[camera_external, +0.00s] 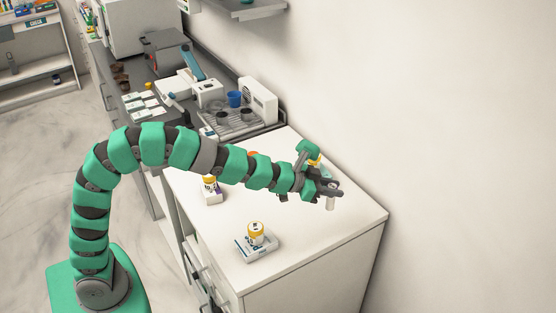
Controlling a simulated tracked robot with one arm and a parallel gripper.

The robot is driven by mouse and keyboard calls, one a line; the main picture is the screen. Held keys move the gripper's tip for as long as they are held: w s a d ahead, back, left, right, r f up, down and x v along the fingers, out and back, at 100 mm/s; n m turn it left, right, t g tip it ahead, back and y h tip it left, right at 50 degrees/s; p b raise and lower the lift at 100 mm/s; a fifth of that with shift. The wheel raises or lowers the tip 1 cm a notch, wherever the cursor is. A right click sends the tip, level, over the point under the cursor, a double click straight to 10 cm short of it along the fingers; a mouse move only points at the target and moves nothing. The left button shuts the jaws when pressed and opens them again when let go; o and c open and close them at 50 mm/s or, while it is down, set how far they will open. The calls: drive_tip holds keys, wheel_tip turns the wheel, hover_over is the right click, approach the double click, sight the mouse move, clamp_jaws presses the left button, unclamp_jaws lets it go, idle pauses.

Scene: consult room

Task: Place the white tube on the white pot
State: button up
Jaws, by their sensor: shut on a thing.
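My gripper (329,189) is over the right part of the white counter top (318,237), with its fingers shut on a small, pale, upright cylinder, which looks like the white tube (331,203). The fingers hide its upper part, and I cannot tell whether its lower end touches the counter. A white pot with a yellow top (256,236) stands on a flat white and blue box near the counter's front, left of and nearer than my gripper. A similar white container (210,187) stands further left, just below my arm. I cannot tell which of the two the task means.
Something yellow and green (316,164) shows partly behind my gripper. At the back, a grey worktop carries a blue cup (235,99), a tray-like rack (232,122) and white devices. A wall borders the counter on the right. The counter's front right is clear.

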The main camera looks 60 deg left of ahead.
drive_tip(key=s+a+r+n+t+y+p, duration=0.1)
drive_tip(key=s+a+n+y, duration=0.15)
drive_tip(key=a, duration=0.75)
drive_tip(key=s+a+r+n+y, duration=0.1)
drive_tip(key=s+a, duration=0.3)
drive_tip(key=a, duration=0.7)
drive_tip(key=s+a+n+y, duration=0.3)
drive_tip(key=s+a+y, duration=0.1)
drive_tip(key=s+a, duration=1)
drive_tip(key=shift+a+r+x, duration=0.15)
drive_tip(key=shift+a+x, duration=0.15)
drive_tip(key=shift+x, duration=2.75)
drive_tip(key=shift+a+r+x, duration=0.15)
drive_tip(key=shift+a+x, duration=0.1)
drive_tip(key=shift+x, duration=2.75)
drive_tip(key=shift+a+r+x, duration=0.15)
drive_tip(key=shift+a+x, duration=0.15)
drive_tip(key=shift+x, duration=2.75)
drive_tip(key=shift+f, duration=0.1)
drive_tip(key=o, duration=0.9)
drive_tip(key=shift+o, duration=0.2)
drive_tip(key=shift+s, duration=0.1)
